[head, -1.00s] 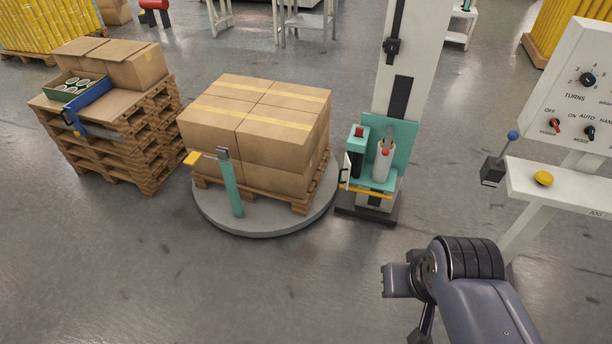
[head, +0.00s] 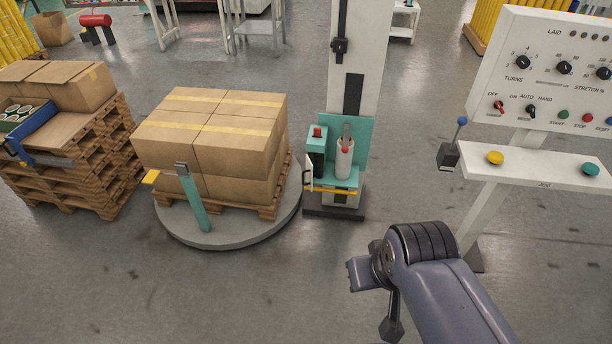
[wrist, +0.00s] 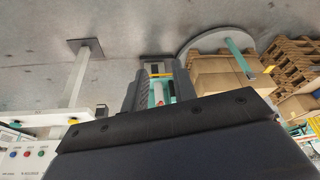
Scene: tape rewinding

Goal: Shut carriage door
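The teal film carriage (head: 352,143) sits low on a white mast and holds a whitish roll (head: 344,158). Its door (head: 308,173), a thin white-edged panel with a dark handle, stands swung out at the carriage's left side, with a yellow bar (head: 335,190) below. The roll is exposed at the front. In the wrist view, which is upside down, the carriage (wrist: 158,92) shows between the two grey fingers of my gripper (wrist: 158,82). The fingers are apart and nothing is seen held. My gripper is well short of the carriage, and the door is unclear in the wrist view.
A round turntable (head: 225,236) with boxes on a pallet and a teal post (head: 193,200) stands left of the mast. A control panel (head: 560,75) with a shelf (head: 540,172) stands to the right. The floor (head: 270,290) in front is clear.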

